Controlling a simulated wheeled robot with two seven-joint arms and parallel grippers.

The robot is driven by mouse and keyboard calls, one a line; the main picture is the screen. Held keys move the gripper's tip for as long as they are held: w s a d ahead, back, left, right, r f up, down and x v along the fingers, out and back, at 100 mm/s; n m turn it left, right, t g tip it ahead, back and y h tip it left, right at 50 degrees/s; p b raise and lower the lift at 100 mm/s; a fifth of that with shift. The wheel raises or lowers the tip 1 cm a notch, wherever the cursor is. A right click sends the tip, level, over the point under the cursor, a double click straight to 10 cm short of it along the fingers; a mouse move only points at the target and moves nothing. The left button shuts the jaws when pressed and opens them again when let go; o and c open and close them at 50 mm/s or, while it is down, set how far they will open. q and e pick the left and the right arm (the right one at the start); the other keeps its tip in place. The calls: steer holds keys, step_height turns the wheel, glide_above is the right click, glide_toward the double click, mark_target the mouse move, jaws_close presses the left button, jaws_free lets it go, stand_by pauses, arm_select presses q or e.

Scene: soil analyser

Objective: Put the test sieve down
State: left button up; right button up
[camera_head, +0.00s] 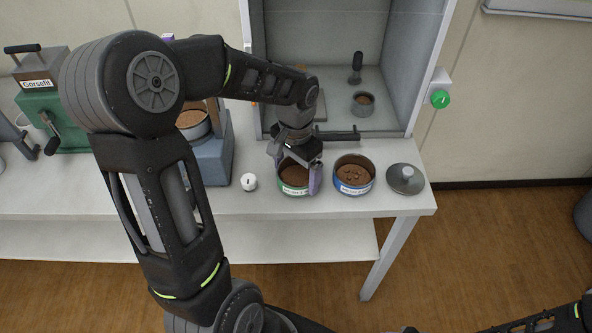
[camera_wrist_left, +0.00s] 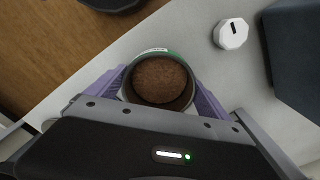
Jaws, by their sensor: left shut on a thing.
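A round test sieve with a green band and a white label (camera_head: 294,190) holds brown soil. It is at the front of the white bench, at or very near the top; I cannot tell whether it bears on it. My left gripper (camera_head: 297,174) comes down over it, its purple fingers shut on opposite sides of the wall. In the left wrist view the sieve (camera_wrist_left: 160,80) sits between both fingers of the gripper (camera_wrist_left: 158,90), the soil level inside. A similar sieve with a blue band (camera_head: 354,187) stands apart to its right, also with soil. My right gripper is out of view.
A dark lid with a light knob (camera_head: 405,179) lies near the bench's right end. A small white knob-like piece (camera_head: 249,182) stands left of the green sieve. Behind is an open grey cabinet (camera_head: 390,122) with a small pot (camera_head: 362,103). A blue-grey machine (camera_head: 212,160) stands left.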

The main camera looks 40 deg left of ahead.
mark_target(296, 181)
arm_select(q)
steer(key=shift+f, duration=0.1)
steer(key=shift+f, duration=0.15)
steer(key=o, duration=1.6)
step_height(296, 181, up, 12)
steer(key=shift+r, duration=0.25)
